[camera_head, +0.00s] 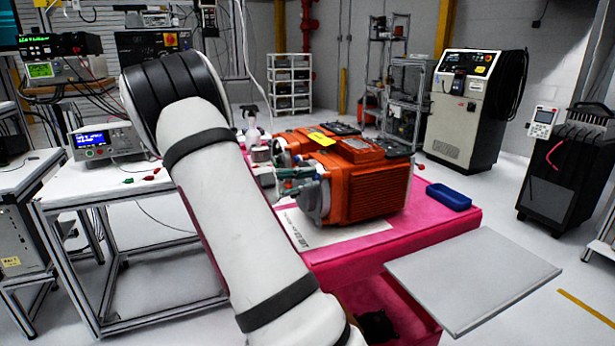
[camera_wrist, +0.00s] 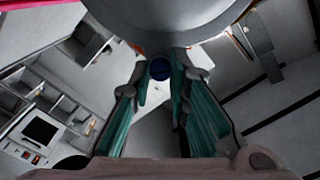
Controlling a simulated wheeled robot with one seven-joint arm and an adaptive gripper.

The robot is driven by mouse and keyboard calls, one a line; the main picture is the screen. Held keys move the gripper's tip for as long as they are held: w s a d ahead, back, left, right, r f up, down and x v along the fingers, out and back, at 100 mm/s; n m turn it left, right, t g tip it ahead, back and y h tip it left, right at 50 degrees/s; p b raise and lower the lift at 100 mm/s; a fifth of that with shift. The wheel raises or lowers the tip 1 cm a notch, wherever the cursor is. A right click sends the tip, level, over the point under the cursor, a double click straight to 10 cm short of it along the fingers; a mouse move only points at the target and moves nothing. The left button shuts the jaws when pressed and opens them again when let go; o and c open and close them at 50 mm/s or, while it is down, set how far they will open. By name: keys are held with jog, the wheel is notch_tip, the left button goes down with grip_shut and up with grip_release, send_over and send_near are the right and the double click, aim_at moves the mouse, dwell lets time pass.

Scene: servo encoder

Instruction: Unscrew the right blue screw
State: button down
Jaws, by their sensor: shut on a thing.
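The orange servo motor (camera_head: 370,192) lies on the pink-covered table, its grey end facing left. In the wrist view my gripper (camera_wrist: 161,78) is shut on a dark blue round screw (camera_wrist: 159,69), held between the fingertips. The screw is just below the edge of a large grey rounded surface (camera_wrist: 175,16), probably the motor's end. Whether the screw is still seated in it cannot be told.
A blue tray (camera_head: 447,196) sits on the pink table (camera_head: 440,236) right of the motor. A white printed sheet (camera_head: 335,235) lies in front of it. A grey panel (camera_head: 472,278) juts out at front right. A spray bottle (camera_head: 252,130) stands behind, left of the motor.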

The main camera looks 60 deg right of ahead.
jog(key=n+p, duration=0.1)
jog(key=n, duration=0.3)
jog(key=shift+n, duration=0.3)
jog(key=n+p, duration=0.1)
jog(key=n, duration=0.3)
jog(key=shift+n+p, duration=0.3)
jog(key=n+p, duration=0.1)
jog(key=n, duration=0.3)
jog(key=shift+n, duration=0.3)
jog(key=n, duration=0.4)
jog(key=shift+s+p, duration=0.1)
jog(key=shift+p, duration=0.3)
jog(key=n, duration=0.5)
jog(key=shift+p, duration=0.35)
jog(key=n, duration=0.4)
jog(key=shift+n, duration=0.3)
jog(key=n+p, duration=0.1)
jog(key=n, duration=0.3)
jog(key=shift+d, duration=0.1)
jog(key=shift+s+n, duration=0.1)
jog(key=shift+n, duration=1.9)
